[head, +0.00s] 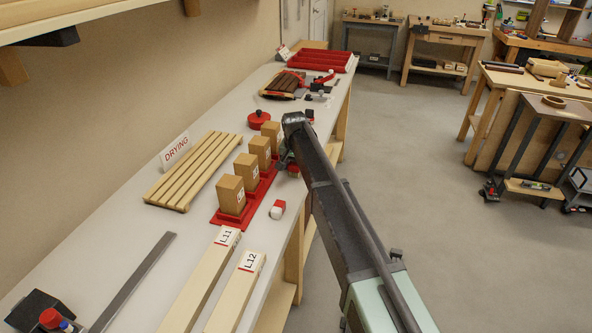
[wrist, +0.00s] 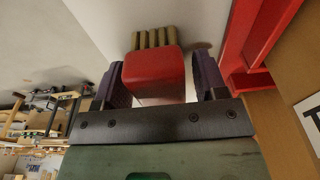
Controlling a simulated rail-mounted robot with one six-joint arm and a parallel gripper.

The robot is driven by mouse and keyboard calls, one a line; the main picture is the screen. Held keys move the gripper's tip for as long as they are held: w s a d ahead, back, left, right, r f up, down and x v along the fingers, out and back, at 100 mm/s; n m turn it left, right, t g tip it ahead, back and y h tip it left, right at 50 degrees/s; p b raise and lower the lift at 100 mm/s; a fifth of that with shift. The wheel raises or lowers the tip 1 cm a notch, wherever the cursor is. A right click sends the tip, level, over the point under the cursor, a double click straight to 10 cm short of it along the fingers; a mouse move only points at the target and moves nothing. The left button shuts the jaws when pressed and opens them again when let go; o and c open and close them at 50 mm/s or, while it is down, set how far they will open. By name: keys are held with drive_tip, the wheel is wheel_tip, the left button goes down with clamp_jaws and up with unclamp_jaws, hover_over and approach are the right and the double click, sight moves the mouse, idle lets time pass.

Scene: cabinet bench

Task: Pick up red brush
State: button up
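The red brush shows in the wrist view as a red block (wrist: 152,72) with a row of tan bristle tufts (wrist: 155,38) at its far end. It lies between the two purple fingers of my gripper (wrist: 160,82). The left finger is very close to the red block, and a thin gap shows on the right, so the fingers look open around it. In the head view my gripper (head: 287,158) is at the bench's right edge, beside the box row, and my arm hides most of it and the brush.
A red rack (head: 228,221) with several cardboard boxes stands just left of my gripper; its red frame (wrist: 262,40) is close on the right in the wrist view. A slatted wooden rack (head: 193,170) is beside the DRYING sign (head: 175,150). A red-and-white object (head: 277,209) lies nearby.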

drive_tip(key=c, duration=0.8)
wheel_tip(320, 180, up, 20)
drive_tip(key=p, duration=2)
drive_tip(key=shift+r, duration=0.15)
drive_tip(key=shift+c, duration=0.3)
